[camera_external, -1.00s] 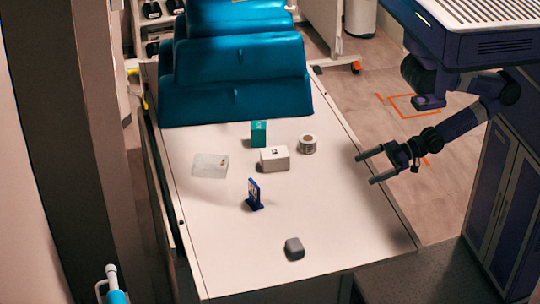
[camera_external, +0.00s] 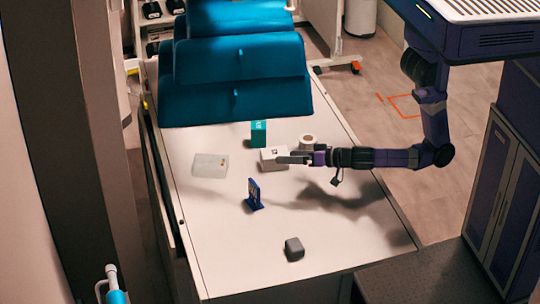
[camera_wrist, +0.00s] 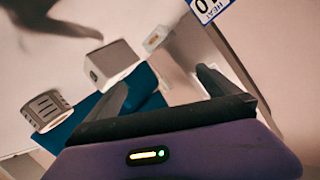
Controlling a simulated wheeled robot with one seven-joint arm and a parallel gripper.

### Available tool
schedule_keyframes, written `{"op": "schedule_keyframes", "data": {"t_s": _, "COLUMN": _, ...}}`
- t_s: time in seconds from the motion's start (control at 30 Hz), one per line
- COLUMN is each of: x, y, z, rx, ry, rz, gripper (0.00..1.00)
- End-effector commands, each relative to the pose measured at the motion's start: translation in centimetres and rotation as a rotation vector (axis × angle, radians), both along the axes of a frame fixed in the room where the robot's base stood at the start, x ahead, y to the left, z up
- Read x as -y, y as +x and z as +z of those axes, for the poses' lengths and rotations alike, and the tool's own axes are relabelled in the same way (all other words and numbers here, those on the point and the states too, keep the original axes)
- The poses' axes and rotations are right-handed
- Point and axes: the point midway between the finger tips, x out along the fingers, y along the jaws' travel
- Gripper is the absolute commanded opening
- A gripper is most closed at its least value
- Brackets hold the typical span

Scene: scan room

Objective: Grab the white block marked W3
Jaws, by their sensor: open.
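A white block (camera_external: 267,154) with a small dark mark stands on the white table (camera_external: 335,228). The mark is too small to read. In the wrist view the block (camera_wrist: 112,62) sits up and left, beyond the fingers and apart from them. My gripper (camera_external: 284,160) is above the table from the right and covers part of the block in the external view. In the wrist view my gripper (camera_wrist: 165,88) is open, with nothing between its fingers.
A roll (camera_external: 308,140) stands right of the block, a teal box (camera_external: 258,133) behind it. A clear box (camera_external: 210,165) is on the left. A blue sign (camera_external: 254,193) and a grey block (camera_external: 294,249) stand nearer the front. Blue cushions (camera_external: 235,65) fill the back.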

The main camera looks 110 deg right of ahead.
Motion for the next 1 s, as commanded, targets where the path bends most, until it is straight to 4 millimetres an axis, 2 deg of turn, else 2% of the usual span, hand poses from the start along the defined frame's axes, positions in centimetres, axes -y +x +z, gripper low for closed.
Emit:
{"op": "schedule_keyframes", "data": {"t_s": 0.03, "x": 0.8, "y": 1.2, "z": 2.0, "rx": 0.064, "ry": 0.027, "rz": -0.079, "gripper": 1.0}}
{"op": "schedule_keyframes", "data": {"t_s": 0.2, "x": 3.7, "y": 2.8, "z": 7.3, "rx": 0.288, "ry": 0.126, "rz": -0.367, "gripper": 1.0}}
{"op": "schedule_keyframes", "data": {"t_s": 0.3, "x": 4.8, "y": 3.0, "z": 9.3, "rx": 0.391, "ry": 0.166, "rz": -0.523, "gripper": 1.0}}
{"op": "schedule_keyframes", "data": {"t_s": 0.37, "x": 5.2, "y": 3.2, "z": 9.8, "rx": 0.422, "ry": 0.177, "rz": -0.612, "gripper": 1.0}}
{"op": "schedule_keyframes", "data": {"t_s": 0.47, "x": 5.4, "y": 3.8, "z": 8.1, "rx": 0.345, "ry": 0.15, "rz": -0.755, "gripper": 1.0}}
{"op": "schedule_keyframes", "data": {"t_s": 0.6, "x": 5.1, "y": 4.1, "z": 2.3, "rx": 0.021, "ry": 0.053, "rz": -0.847, "gripper": 1.0}}
{"op": "schedule_keyframes", "data": {"t_s": 0.73, "x": 4.6, "y": 3.8, "z": -2.1, "rx": -0.255, "ry": -0.016, "rz": -0.866, "gripper": 1.0}}
{"op": "schedule_keyframes", "data": {"t_s": 0.83, "x": 4.3, "y": 3.3, "z": -4.1, "rx": -0.396, "ry": -0.045, "rz": -0.869, "gripper": 1.0}}
{"op": "schedule_keyframes", "data": {"t_s": 1.0, "x": 4.3, "y": 2.9, "z": -5.5, "rx": -0.496, "ry": -0.063, "rz": -0.866, "gripper": 1.0}}
